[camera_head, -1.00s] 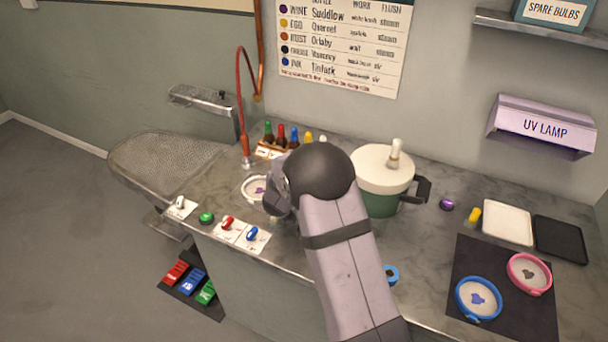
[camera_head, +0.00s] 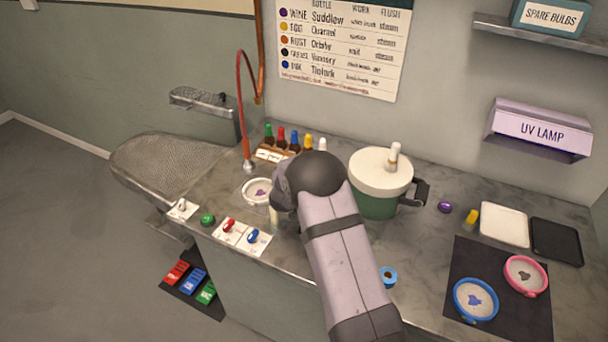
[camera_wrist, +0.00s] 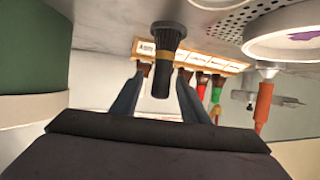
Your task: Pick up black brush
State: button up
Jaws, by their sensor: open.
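The black brush (camera_wrist: 168,38), with a gold band around its middle, shows in the wrist view, which looks upside down. Its wide end is toward the counter, and its narrow black end points toward my gripper. My gripper (camera_wrist: 161,72) is open, with one finger on each side of the brush's narrow end. I cannot tell whether either finger touches it. In the head view my arm hides the brush and the fingertips.
A rack (camera_head: 272,155) of small coloured bottles stands behind. A white dish (camera_head: 256,190) with a purple stain is to the left. A green pot with white lid (camera_head: 375,165) stands close to the right. Switches line the front edge.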

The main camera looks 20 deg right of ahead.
jog(key=shift+p+x, duration=0.3)
jog(key=shift+x, duration=1.1)
jog(key=shift+r, duration=0.1)
grip_shut()
notch_tip(320, 180, up, 10)
jog(key=b, duration=0.1)
